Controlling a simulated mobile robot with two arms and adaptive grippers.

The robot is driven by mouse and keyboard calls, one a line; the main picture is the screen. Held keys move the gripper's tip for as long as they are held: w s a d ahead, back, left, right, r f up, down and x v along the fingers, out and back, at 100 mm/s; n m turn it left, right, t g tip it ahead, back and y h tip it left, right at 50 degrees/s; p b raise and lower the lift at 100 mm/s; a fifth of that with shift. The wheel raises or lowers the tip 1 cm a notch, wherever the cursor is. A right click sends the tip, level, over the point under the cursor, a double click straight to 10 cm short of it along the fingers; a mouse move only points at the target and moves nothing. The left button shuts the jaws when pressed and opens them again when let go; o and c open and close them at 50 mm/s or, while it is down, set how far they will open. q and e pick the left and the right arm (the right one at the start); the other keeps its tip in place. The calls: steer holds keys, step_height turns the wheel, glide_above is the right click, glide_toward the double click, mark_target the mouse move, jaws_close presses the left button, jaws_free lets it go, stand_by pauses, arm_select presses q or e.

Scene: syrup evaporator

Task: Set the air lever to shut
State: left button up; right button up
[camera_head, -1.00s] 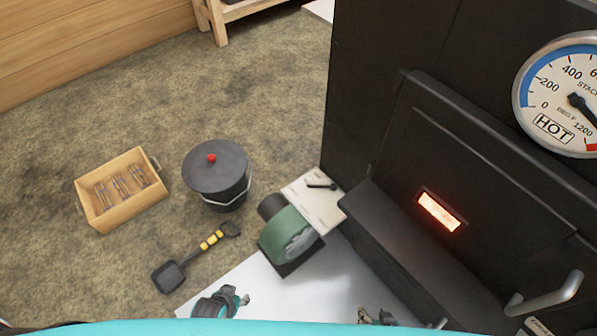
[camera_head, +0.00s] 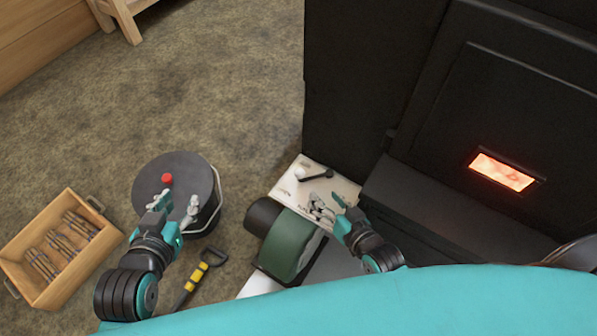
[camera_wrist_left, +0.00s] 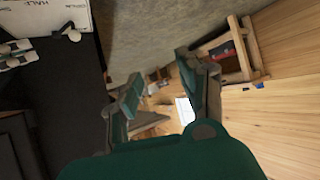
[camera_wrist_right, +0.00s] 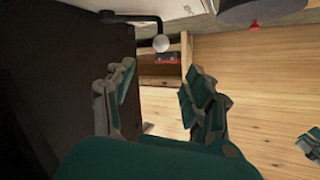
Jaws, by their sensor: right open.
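The air lever (camera_head: 316,176) is a black bar with a pale round knob (camera_head: 300,173) on a white plate (camera_head: 287,188) beside the black firebox. In the head view its knob end points left. The knob (camera_wrist_right: 161,43) and bar (camera_wrist_right: 130,18) also show in the right wrist view, beyond the fingers. My right gripper (camera_head: 328,206) is open and empty over the near part of the plate, apart from the lever. My left gripper (camera_head: 177,203) is open and empty above the lidded bucket. In the left wrist view the plate (camera_wrist_left: 50,17) carries lettering, including HALF, and the knob (camera_wrist_left: 74,35) shows at its edge.
A green blower (camera_head: 293,245) stands just in front of the plate. The firebox (camera_head: 345,90) with a glowing window (camera_head: 502,171) rises to the right. The black bucket (camera_head: 205,165), a wooden crate (camera_head: 28,236) and a yellow-handled shovel (camera_head: 197,274) are left.

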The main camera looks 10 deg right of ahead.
mark_target(302, 175)
arm_select(q)
steer(key=w+d+r+t+h+b, duration=0.2)
steer(key=w+r+t+b, duration=0.15)
steer(key=r+t, duration=0.5)
arm_select(e)
steer(key=p+x, duration=0.1)
steer(key=x, duration=0.7)
steer(key=shift+f, duration=0.1)
steer(key=b+x, duration=0.2)
steer(key=x, duration=0.4)
steer(key=shift+a, duration=0.1)
steer(key=shift+w, duration=0.15)
arm_select(q)
steer(key=s+r+t+h, duration=0.1)
steer(key=r+t, duration=0.1)
steer(key=r, duration=0.3)
steer(key=s+r+t+h, duration=0.1)
steer(key=s+r+t, duration=0.1)
steer(key=r, duration=0.4)
steer(key=shift+s+d+r+m+t+h, duration=0.3)
steer(key=shift+d+t, duration=0.1)
steer(key=shift+t, duration=0.15)
arm_select(e)
steer(key=shift+c, duration=0.4)
jaws_close()
